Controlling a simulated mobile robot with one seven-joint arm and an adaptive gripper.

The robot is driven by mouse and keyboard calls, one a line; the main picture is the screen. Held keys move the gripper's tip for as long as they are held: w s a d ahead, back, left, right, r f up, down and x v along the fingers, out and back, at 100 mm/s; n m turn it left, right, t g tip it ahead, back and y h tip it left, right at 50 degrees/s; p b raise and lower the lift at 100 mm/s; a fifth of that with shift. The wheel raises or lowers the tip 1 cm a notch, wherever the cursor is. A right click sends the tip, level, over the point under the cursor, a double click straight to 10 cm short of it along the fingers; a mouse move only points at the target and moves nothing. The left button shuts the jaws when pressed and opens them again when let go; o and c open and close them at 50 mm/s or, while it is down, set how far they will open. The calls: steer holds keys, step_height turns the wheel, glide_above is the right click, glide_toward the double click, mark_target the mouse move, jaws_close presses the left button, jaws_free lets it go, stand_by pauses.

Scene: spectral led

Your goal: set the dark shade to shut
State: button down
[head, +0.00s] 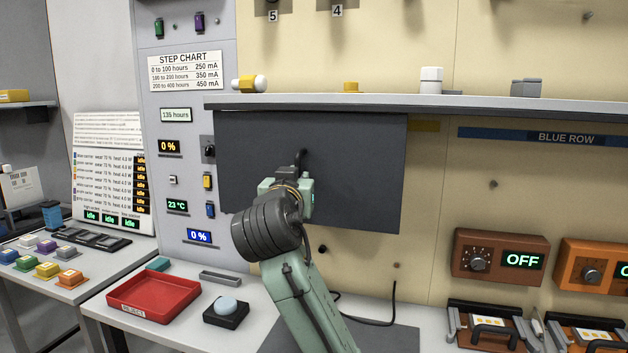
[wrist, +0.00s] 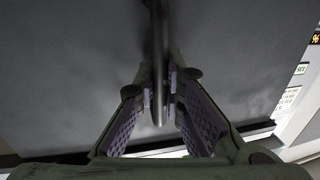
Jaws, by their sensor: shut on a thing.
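The dark shade (head: 345,140) is a flat dark grey panel below the long shelf in the head view. It hangs in front of the cream wall, its lower edge slightly slanted. In the wrist view the shade (wrist: 70,80) fills most of the picture. My gripper (head: 299,165) is at the middle of the shade. In the wrist view my gripper (wrist: 160,105) is shut on a dark bar-like handle (wrist: 156,60) on the shade, with a purple-padded finger on each side. What lies behind the shade is hidden.
The shelf (head: 480,106) above the shade carries small items. A red reject tray (head: 153,296) and a black box with a pale blue button (head: 226,307) stand on the bench to the left. Brown and orange OFF units (head: 499,258) are at the right.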

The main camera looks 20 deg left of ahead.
steer(key=shift+a, duration=0.25)
steer(key=c, duration=1.7)
jaws_free()
steer(key=shift+a, duration=0.1)
steer(key=v, duration=1.2)
